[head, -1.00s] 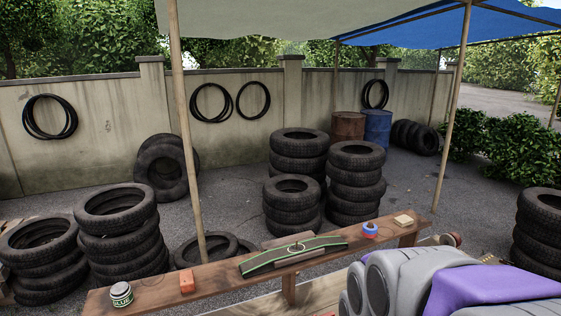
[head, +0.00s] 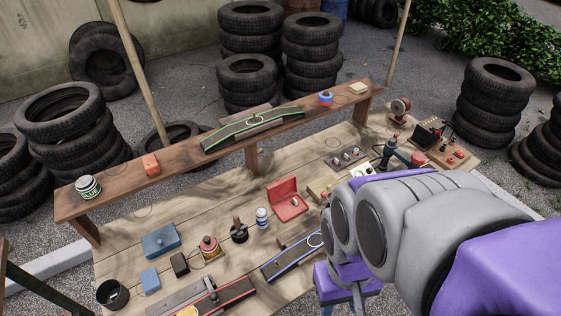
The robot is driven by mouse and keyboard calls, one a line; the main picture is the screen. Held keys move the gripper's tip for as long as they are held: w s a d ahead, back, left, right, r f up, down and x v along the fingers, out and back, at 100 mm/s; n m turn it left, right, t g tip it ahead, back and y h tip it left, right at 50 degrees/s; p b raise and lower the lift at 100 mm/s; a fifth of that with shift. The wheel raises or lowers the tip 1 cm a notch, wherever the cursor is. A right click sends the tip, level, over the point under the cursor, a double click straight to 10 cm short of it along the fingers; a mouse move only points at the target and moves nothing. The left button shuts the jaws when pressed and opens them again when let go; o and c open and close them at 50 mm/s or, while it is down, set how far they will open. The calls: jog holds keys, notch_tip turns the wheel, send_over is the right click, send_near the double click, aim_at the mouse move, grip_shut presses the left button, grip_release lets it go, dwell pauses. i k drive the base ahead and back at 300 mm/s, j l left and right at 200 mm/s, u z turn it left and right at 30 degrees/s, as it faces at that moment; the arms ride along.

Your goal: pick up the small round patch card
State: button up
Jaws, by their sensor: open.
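A small pale card (head: 362,171) with a dark mark lies on the workbench, close to the left of my arm's large grey joints. It is too small to tell whether it is the round patch card. A pale square pad or stack (head: 359,88) lies at the right end of the raised shelf. My gripper (head: 343,300) seems to be the purple and grey end below the arm, near the bench's front edge. It is open and only partly in view, and I see nothing in it. My arm hides part of the bench.
The raised shelf (head: 112,192) holds a glue tin (head: 88,188), an orange block (head: 151,164), a green-edged strip (head: 252,128) and a blue-red roll (head: 325,98). The bench (head: 150,220) holds a red case (head: 287,199), a blue box (head: 160,241) and a blue-edged strip (head: 291,256). Tyre stacks stand behind.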

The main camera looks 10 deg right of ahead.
aim_at(295, 202)
jog(key=i+l+z, duration=0.15)
jog(key=i+l, duration=0.2)
jog(key=l, duration=0.2)
jog(key=i+l+z, duration=0.15)
jog(key=i+l, duration=0.25)
jog(key=l, duration=0.15)
